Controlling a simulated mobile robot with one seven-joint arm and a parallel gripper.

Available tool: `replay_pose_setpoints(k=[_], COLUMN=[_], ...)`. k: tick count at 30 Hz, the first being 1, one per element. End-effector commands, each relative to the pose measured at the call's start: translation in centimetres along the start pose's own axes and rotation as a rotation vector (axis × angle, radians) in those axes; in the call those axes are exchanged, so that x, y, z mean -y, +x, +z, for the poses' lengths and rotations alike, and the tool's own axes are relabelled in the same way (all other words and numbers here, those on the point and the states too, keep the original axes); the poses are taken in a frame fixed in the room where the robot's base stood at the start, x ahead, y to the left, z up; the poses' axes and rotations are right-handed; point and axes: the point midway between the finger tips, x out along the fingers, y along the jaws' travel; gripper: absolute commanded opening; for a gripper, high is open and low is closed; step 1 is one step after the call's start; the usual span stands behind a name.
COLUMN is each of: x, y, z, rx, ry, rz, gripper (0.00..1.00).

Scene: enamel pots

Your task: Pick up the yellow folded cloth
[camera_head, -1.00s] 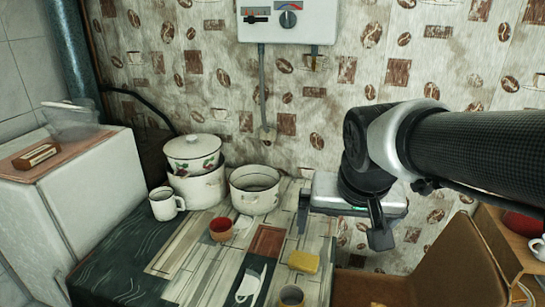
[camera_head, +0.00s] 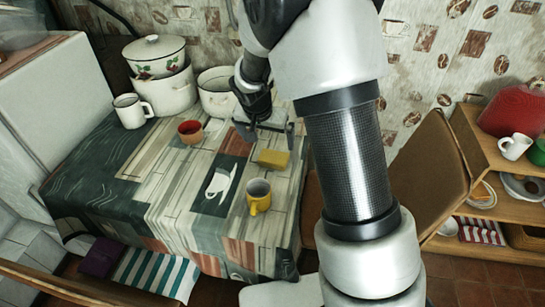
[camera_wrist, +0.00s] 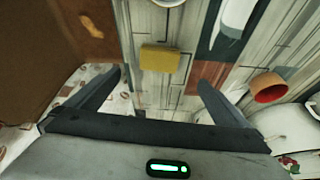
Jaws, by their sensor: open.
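The yellow folded cloth (camera_head: 273,158) lies flat on the table, a small thick block near the right edge. In the wrist view the cloth (camera_wrist: 160,58) shows whole, beyond the fingertips and between their lines. My gripper (camera_head: 266,138) is open and empty, pointing down over the table just behind the cloth in the head view. In the wrist view my gripper (camera_wrist: 160,80) has its fingers spread wider than the cloth, with nothing between them. The cloth and the fingers are apart.
A yellow mug (camera_head: 258,196) stands in front of the cloth. A red cup (camera_head: 191,131), a white mug (camera_head: 128,111) and enamel pots (camera_head: 175,90) stand to the left and back. A brown chair (camera_head: 430,180) and wooden shelf (camera_head: 490,160) are at right. Bare tabletop lies left of the cloth.

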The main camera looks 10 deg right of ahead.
Motion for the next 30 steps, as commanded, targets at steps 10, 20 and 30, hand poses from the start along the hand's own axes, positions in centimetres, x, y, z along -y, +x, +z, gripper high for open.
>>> replay_pose_setpoints(k=[10,20,30], x=[-0.1,-0.2,-0.2], y=[7.2,10.0,13.6], z=[0.1,-0.1,-0.2], rx=[0.002,0.002,0.001], ry=[0.0,0.001,0.0], rz=[0.001,0.001,0.0], gripper=[1.0,1.0,1.0])
